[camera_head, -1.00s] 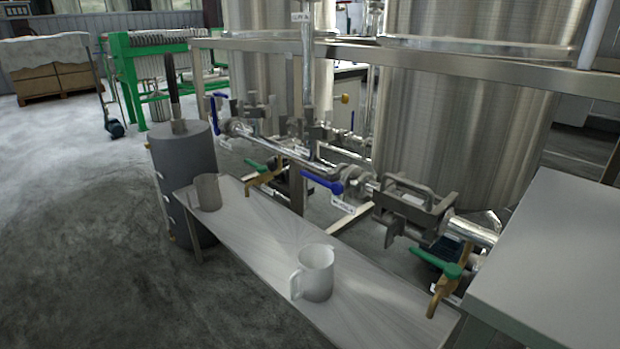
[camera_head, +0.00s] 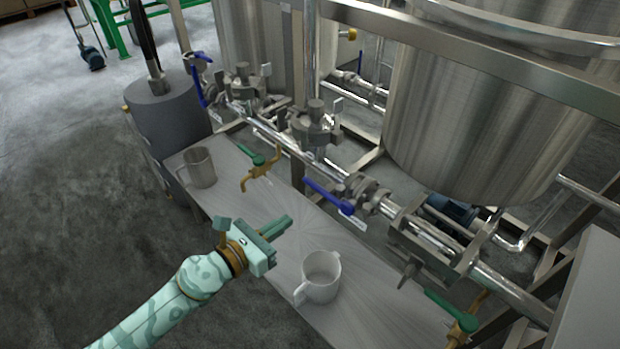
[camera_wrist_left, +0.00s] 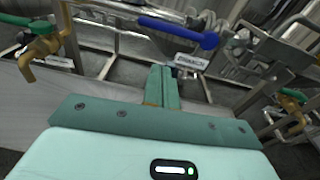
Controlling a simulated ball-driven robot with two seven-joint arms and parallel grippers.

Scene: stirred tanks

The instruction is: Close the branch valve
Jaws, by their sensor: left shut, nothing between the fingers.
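A valve with a blue lever (camera_head: 328,195) sits on the pipe run behind the bench, with a small white tag (camera_head: 352,218) below it. The lever lies roughly along the pipe in the head view. In the left wrist view the blue lever (camera_wrist_left: 175,30) is just beyond the fingertips, and its tag (camera_wrist_left: 190,62) is too small to read surely. My left gripper (camera_head: 286,224) is shut and empty above the bench, to the lower left of the lever and apart from it. Another blue lever (camera_head: 199,86) stands upright farther left. My right gripper is not in view.
A steel bench (camera_head: 240,205) below carries two metal mugs, one near (camera_head: 321,278) and one far (camera_head: 199,168). Green-handled taps (camera_head: 258,162) (camera_head: 452,309) stick out over it. A clamp-like fitting (camera_head: 425,243) sits right of the valve. Large tanks (camera_head: 480,110) stand behind.

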